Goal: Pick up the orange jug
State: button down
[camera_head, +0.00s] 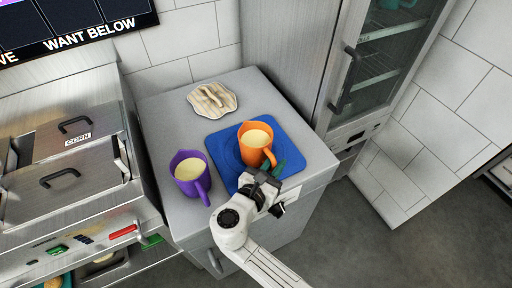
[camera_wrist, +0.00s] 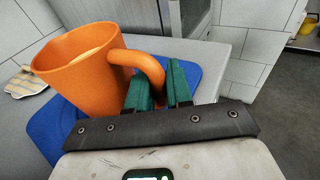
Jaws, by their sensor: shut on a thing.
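The orange jug (camera_head: 250,153), filled with something pale, is upright over the blue mat (camera_head: 218,150) on the grey counter. I cannot tell whether its base touches the mat. My gripper (camera_head: 268,174) is at the jug's near right side, at its handle. In the wrist view, the orange jug (camera_wrist: 85,85) is on the left, and its handle curves down between the green fingers of my gripper (camera_wrist: 160,90). My gripper is shut on that handle. The handle's lower end is hidden behind the fingers.
A purple jug (camera_head: 188,172) with pale contents stands left of the mat. A folded striped cloth (camera_head: 212,99) lies behind it. A steel unit with lidded wells (camera_head: 75,165) is on the left. A glass-door cabinet (camera_head: 375,70) stands behind right. The counter's front right edge is near.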

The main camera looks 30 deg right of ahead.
jog(key=shift+r+p, duration=2.6)
jog(key=shift+p, duration=0.05)
